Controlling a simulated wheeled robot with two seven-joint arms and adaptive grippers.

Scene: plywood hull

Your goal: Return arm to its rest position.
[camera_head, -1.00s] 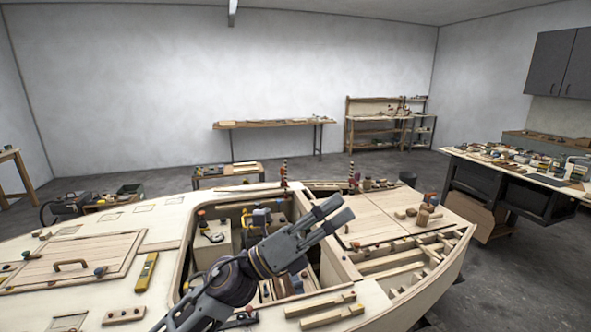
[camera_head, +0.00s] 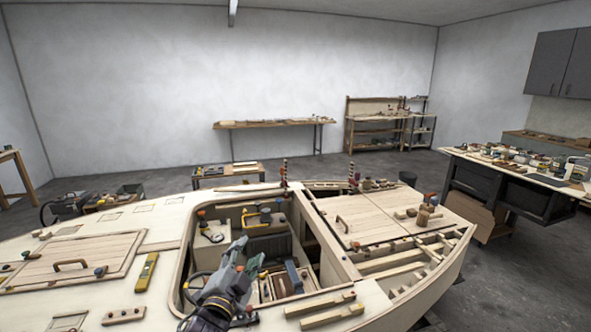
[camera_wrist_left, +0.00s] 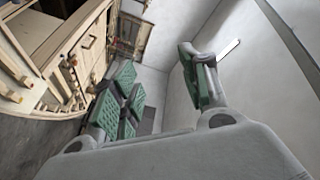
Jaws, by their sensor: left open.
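My left gripper (camera_head: 240,262) is in the lower middle of the head view, over the open cockpit well of the plywood hull (camera_head: 160,220). Its arm comes in from the bottom edge. In the left wrist view the gripper's green-padded fingers (camera_wrist_left: 160,88) stand wide apart with nothing between them. The hull's edge and deck show at the left of that view, apart from the fingers. My right gripper is in neither view.
The open well (camera_head: 265,222) holds several tools and small parts. A yellow level (camera_head: 147,271) and wooden strips (camera_head: 320,303) lie on the deck. A cluttered workbench (camera_head: 525,165) stands at the right. The air above the hull is clear.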

